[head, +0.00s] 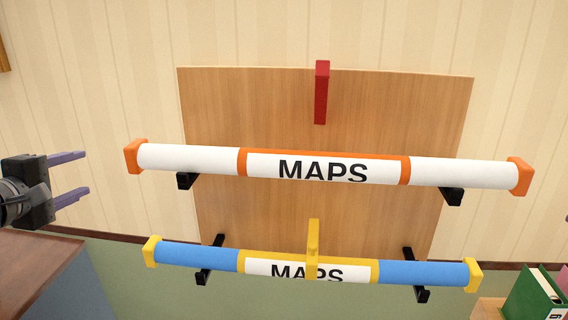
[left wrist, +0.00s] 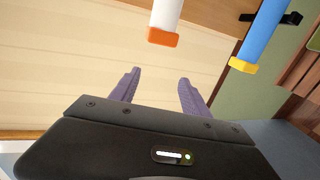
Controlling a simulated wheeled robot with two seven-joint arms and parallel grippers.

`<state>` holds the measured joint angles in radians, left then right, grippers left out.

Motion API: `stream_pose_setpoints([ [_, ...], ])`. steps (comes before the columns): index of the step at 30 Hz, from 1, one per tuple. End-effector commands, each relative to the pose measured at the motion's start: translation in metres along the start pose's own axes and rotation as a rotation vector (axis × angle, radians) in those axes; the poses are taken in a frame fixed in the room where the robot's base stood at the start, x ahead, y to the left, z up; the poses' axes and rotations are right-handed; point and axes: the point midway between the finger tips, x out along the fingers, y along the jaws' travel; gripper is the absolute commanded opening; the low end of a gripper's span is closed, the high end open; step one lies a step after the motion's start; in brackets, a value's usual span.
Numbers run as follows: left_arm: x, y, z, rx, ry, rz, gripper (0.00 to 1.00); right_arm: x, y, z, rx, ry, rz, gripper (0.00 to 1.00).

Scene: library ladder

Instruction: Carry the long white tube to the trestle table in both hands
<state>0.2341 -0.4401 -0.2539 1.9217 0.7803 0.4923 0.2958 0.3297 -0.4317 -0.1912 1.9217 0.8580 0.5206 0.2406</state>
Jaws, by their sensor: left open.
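The long white tube (head: 205,160) has orange end caps, orange bands and a MAPS label. It lies across two black brackets on a wooden wall board. My left gripper (head: 86,173) is open and empty, to the left of the tube's left cap, with a gap between them. In the left wrist view the purple fingers (left wrist: 158,84) point toward the tube's orange end (left wrist: 163,37), which is beyond the fingertips. The trestle table cannot be made out for certain.
A blue tube (head: 205,256) with yellow caps lies on lower brackets, a yellow upright piece (head: 313,248) in front of it. A red piece (head: 321,93) sticks out above the white tube. A brown-topped cabinet (head: 35,262) stands lower left. A green binder (head: 533,296) is lower right.

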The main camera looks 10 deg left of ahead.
Motion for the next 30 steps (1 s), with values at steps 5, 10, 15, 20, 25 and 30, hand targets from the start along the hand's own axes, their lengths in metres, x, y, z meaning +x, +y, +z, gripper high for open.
stream_pose_setpoints([
  [5, 0.002, -0.001, 0.001, 0.002, -0.002, -0.002, 0.55, 0.002, 0.001, 0.000, -0.001, 0.000, 0.003, 0.55],
  [10, 0.012, -0.001, 0.001, 0.003, -0.002, -0.003, 0.55, 0.013, 0.002, 0.000, 0.000, 0.000, 0.005, 0.55],
  [15, 0.035, -0.002, 0.001, 0.003, -0.003, -0.004, 0.55, 0.035, 0.003, 0.000, -0.001, -0.001, 0.006, 0.55],
  [20, 0.065, -0.002, 0.002, 0.003, -0.003, -0.006, 0.55, 0.065, 0.003, 0.000, 0.000, -0.001, 0.006, 0.55],
  [25, 0.099, -0.002, 0.002, 0.004, -0.002, -0.005, 0.55, 0.099, 0.003, 0.000, -0.002, -0.001, 0.006, 0.55],
  [30, 0.129, -0.002, 0.001, 0.005, 0.000, -0.005, 0.55, 0.129, 0.003, 0.000, -0.003, -0.001, 0.005, 0.55],
])
